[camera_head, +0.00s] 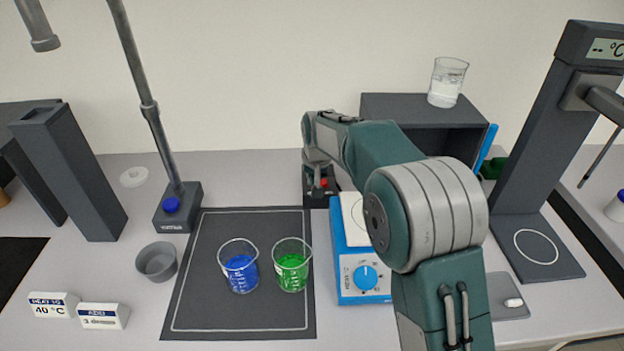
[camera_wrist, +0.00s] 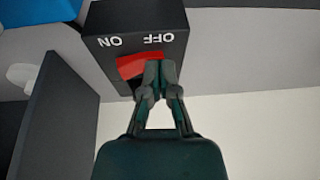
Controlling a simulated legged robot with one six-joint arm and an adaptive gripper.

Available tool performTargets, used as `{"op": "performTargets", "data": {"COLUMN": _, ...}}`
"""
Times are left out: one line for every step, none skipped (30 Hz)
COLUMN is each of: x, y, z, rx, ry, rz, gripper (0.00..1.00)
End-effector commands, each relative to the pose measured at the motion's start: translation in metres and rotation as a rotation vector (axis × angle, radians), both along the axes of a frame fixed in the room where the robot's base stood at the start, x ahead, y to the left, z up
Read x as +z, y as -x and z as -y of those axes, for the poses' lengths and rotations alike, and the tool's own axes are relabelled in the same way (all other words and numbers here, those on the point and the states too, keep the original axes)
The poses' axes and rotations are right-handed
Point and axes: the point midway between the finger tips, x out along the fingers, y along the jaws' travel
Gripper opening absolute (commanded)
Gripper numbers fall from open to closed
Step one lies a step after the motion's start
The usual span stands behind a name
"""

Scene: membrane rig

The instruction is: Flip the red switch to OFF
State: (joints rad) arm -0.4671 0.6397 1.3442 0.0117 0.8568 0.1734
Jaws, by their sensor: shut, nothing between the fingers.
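The red switch (camera_wrist: 130,66) is a red rocker on a dark box (camera_wrist: 135,20) with ON and OFF printed in white, upside down in the wrist view. My gripper (camera_wrist: 158,72) is shut and empty, its fingertips at the OFF side of the rocker, covering part of it. I cannot tell whether the fingertips touch it or which way the rocker is tilted. In the head view the switch (camera_head: 324,183) shows as a small red spot on its box (camera_head: 318,196), under my gripper (camera_head: 318,165) behind the hotplate.
A blue hotplate (camera_head: 347,288) stands in front of the switch box, partly behind my arm. Beakers of blue liquid (camera_head: 240,273) and green liquid (camera_head: 291,271) stand on the dark mat (camera_head: 200,285). A dark shelf (camera_head: 400,105) bearing a glass beaker (camera_head: 446,82) is at the back.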

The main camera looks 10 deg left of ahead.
Motion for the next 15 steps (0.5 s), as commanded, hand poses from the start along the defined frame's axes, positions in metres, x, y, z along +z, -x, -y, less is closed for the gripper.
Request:
{"op": "performTargets", "data": {"x": 0.001, "y": -0.001, "z": 0.002, "rx": -0.001, "ry": 0.000, "rz": 0.000, "gripper": 0.00}}
{"op": "performTargets", "data": {"x": 0.001, "y": -0.001, "z": 0.003, "rx": -0.002, "ry": -0.001, "rz": 0.000, "gripper": 0.00}}
{"op": "performTargets", "data": {"x": 0.002, "y": -0.001, "z": 0.005, "rx": -0.002, "ry": -0.001, "rz": 0.000, "gripper": 0.00}}
{"op": "performTargets", "data": {"x": 0.002, "y": -0.002, "z": 0.006, "rx": -0.002, "ry": -0.001, "rz": 0.000, "gripper": 0.00}}
{"op": "performTargets", "data": {"x": 0.003, "y": -0.002, "z": 0.007, "rx": -0.002, "ry": -0.001, "rz": 0.000, "gripper": 0.00}}
{"op": "performTargets", "data": {"x": 0.003, "y": -0.002, "z": 0.008, "rx": -0.001, "ry": 0.000, "rz": 0.000, "gripper": 0.00}}
{"op": "performTargets", "data": {"x": 0.003, "y": -0.002, "z": 0.010, "rx": -0.001, "ry": 0.000, "rz": 0.000, "gripper": 0.00}}
{"op": "performTargets", "data": {"x": 0.004, "y": -0.003, "z": 0.011, "rx": -0.001, "ry": 0.000, "rz": 0.000, "gripper": 0.00}}
{"op": "performTargets", "data": {"x": 0.004, "y": -0.003, "z": 0.012, "rx": 0.000, "ry": 0.000, "rz": 0.000, "gripper": 0.00}}
{"op": "performTargets", "data": {"x": 0.005, "y": -0.003, "z": 0.013, "rx": 0.000, "ry": 0.000, "rz": 0.000, "gripper": 0.00}}
{"op": "performTargets", "data": {"x": 0.005, "y": -0.003, "z": 0.013, "rx": 0.000, "ry": 0.000, "rz": 0.000, "gripper": 0.00}}
{"op": "performTargets", "data": {"x": 0.005, "y": -0.003, "z": 0.013, "rx": 0.000, "ry": 0.000, "rz": 0.000, "gripper": 0.00}}
{"op": "performTargets", "data": {"x": 0.005, "y": -0.003, "z": 0.013, "rx": 0.000, "ry": 0.000, "rz": 0.000, "gripper": 0.00}}
{"op": "performTargets", "data": {"x": 0.005, "y": -0.003, "z": 0.013, "rx": 0.000, "ry": 0.000, "rz": 0.000, "gripper": 0.00}}
{"op": "performTargets", "data": {"x": 0.005, "y": -0.003, "z": 0.013, "rx": 0.000, "ry": 0.000, "rz": 0.000, "gripper": 0.00}}
